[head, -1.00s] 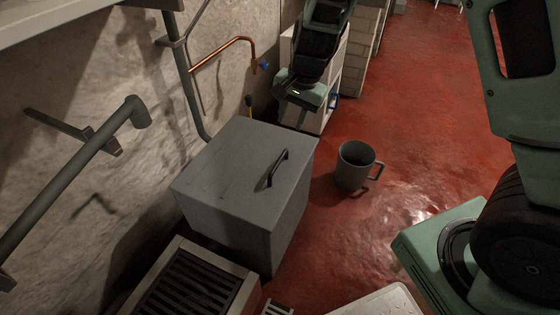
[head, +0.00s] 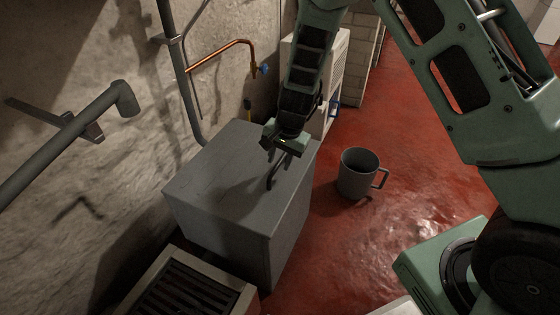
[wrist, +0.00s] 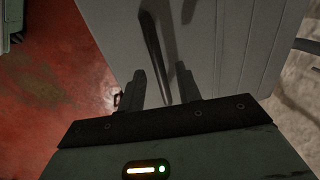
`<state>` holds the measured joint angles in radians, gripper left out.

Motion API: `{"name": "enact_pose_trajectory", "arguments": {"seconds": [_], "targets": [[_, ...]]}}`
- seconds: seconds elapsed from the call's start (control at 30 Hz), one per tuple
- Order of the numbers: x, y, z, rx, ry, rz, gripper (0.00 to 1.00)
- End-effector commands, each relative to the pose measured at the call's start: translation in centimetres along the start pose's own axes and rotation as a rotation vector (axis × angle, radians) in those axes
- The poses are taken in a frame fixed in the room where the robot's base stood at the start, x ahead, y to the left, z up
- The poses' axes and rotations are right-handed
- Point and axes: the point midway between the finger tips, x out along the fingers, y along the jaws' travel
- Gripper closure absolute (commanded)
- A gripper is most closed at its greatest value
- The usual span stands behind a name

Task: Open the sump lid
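The sump is a grey box with a flat grey lid (head: 215,180), which lies shut in the middle of the head view. A dark bar handle (head: 271,181) stands on the lid near its right edge. My gripper (head: 279,153) is right at the far end of the handle, above the lid. In the wrist view my gripper (wrist: 160,88) has its two fingers apart, with the handle (wrist: 154,50) running between and beyond them. I cannot tell whether either finger touches the handle. The lid (wrist: 225,45) fills much of the wrist view.
A grey mug (head: 358,172) stands on the red floor right of the box. A floor grate (head: 185,295) lies in front of the box. The stone wall with a copper pipe (head: 220,55) is close on the left.

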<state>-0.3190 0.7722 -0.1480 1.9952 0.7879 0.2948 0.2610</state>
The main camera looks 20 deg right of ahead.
Motion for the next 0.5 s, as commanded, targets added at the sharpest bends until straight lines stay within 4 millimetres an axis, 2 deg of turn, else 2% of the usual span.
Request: {"name": "enact_pose_trajectory", "arguments": {"seconds": [0.23, 0.3, 0.37, 0.5], "targets": [[0.04, -0.02, 0.00, 0.000, 0.000, 0.000, 0.66], [0.04, -0.02, 0.00, 0.000, 0.000, 0.000, 0.85], [0.04, -0.02, 0.00, 0.000, 0.000, 0.000, 1.00], [0.02, -0.02, 0.01, 0.000, 0.000, 0.000, 1.00]]}}
